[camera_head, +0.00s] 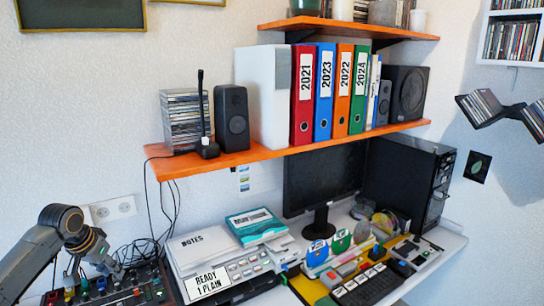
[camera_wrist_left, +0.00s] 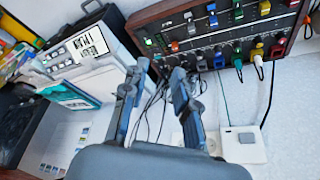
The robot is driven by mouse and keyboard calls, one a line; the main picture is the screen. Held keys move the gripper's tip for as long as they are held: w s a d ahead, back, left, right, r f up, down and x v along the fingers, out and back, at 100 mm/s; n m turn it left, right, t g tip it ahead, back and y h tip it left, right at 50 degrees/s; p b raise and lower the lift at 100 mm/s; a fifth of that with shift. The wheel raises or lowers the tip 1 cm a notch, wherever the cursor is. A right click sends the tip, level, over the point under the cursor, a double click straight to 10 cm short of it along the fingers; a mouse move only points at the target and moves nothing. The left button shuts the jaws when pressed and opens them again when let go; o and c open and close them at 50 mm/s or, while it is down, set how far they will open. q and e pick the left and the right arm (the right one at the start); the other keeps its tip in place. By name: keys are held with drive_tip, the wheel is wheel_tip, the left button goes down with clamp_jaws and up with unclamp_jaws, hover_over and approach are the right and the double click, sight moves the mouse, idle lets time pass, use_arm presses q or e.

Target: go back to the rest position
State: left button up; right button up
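My left arm comes in at the lower left in the head view. Its gripper (camera_head: 112,270) points down and to the right, close to the patch panel with coloured plugs (camera_head: 105,290). In the left wrist view the two fingers of the left gripper (camera_wrist_left: 159,72) stand apart with nothing between them. Thin dark cables hang beyond the fingers. The patch panel (camera_wrist_left: 215,52) is above and to the right of the fingertips there. My right gripper shows in neither view.
A device labelled NOTES (camera_head: 196,246) stands right of the panel, with a teal box (camera_head: 255,224) on it. A monitor (camera_head: 322,180) and a black computer tower (camera_head: 405,180) stand behind. An orange shelf (camera_head: 270,152) with binders overhangs the desk. A wall socket (camera_head: 113,209) is near my left arm.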

use_arm(q)
drive_tip(key=s+d+f+m+g+h, duration=0.1)
drive_tip(key=s+d+f+m, duration=0.1)
drive_tip(key=s+d+f, duration=0.8)
drive_tip(key=s+d+f+m, duration=0.2)
drive_tip(key=s+d+f, duration=0.6)
drive_tip(key=d, duration=0.4)
drive_tip(key=s+r+n+y, duration=0.1)
drive_tip(key=s+n, duration=0.3)
drive_tip(key=s, duration=1.6)
wheel_tip(320, 180, down, 34)
drive_tip(key=s+g+b, duration=0.1)
drive_tip(key=b, duration=0.5)
drive_tip(key=s+a+f+g+b, duration=0.1)
drive_tip(key=s+a+f+b, duration=0.2)
drive_tip(key=s+f, duration=1.3)
wheel_tip(320, 180, down, 2)
drive_tip(key=shift+s+a+f+m+y+b, duration=0.1)
drive_tip(key=shift+s+a+m+y+b, duration=0.15)
drive_tip(key=shift+b, duration=0.25)
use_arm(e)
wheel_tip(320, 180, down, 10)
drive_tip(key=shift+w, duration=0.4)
use_arm(q)
drive_tip(key=shift+w, duration=0.1)
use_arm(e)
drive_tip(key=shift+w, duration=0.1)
